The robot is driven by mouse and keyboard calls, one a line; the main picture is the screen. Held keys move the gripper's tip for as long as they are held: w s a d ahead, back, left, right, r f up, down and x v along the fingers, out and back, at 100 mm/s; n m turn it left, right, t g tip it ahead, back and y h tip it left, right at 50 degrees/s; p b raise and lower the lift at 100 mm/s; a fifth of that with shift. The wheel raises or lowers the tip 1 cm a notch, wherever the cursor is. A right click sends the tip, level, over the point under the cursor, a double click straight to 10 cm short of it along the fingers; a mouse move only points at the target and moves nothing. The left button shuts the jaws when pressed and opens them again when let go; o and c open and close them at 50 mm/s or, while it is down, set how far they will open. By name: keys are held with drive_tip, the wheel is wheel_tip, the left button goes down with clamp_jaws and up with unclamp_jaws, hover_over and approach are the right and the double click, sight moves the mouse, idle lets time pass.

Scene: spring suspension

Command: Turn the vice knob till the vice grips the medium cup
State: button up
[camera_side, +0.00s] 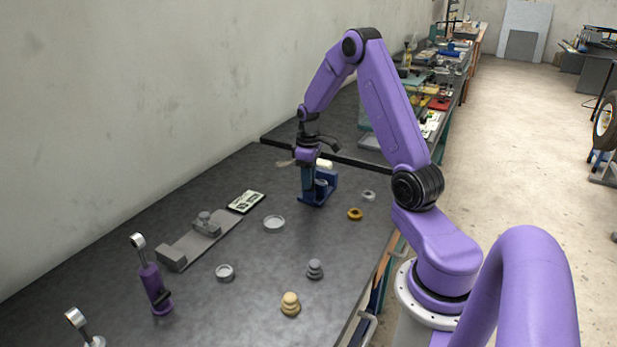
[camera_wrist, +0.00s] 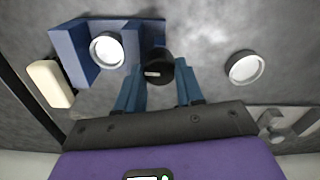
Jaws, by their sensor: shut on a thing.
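The blue vice (camera_side: 318,199) stands on the dark bench under my gripper (camera_side: 307,178); it is also at the upper left of the wrist view (camera_wrist: 70,52). A round pale cup (camera_wrist: 107,50), apparently the medium cup, sits between the vice's blue walls. Whether both jaws touch it I cannot tell. The black vice knob (camera_wrist: 159,68) with a pale mark lies between the blue fingers of my gripper (camera_wrist: 158,72), which are shut on it.
A grey fixture (camera_side: 200,237), a purple stand (camera_side: 153,287) and stacked weights (camera_side: 290,303) are nearer the front.

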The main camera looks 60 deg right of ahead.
drive_tip(key=m, duration=0.4)
drive_tip(key=shift+m, duration=2.4)
drive_tip(key=o, duration=1.1)
drive_tip(key=shift+c, duration=0.2)
wheel_tip(320, 180, up, 18)
drive_tip(key=shift+f, duration=0.2)
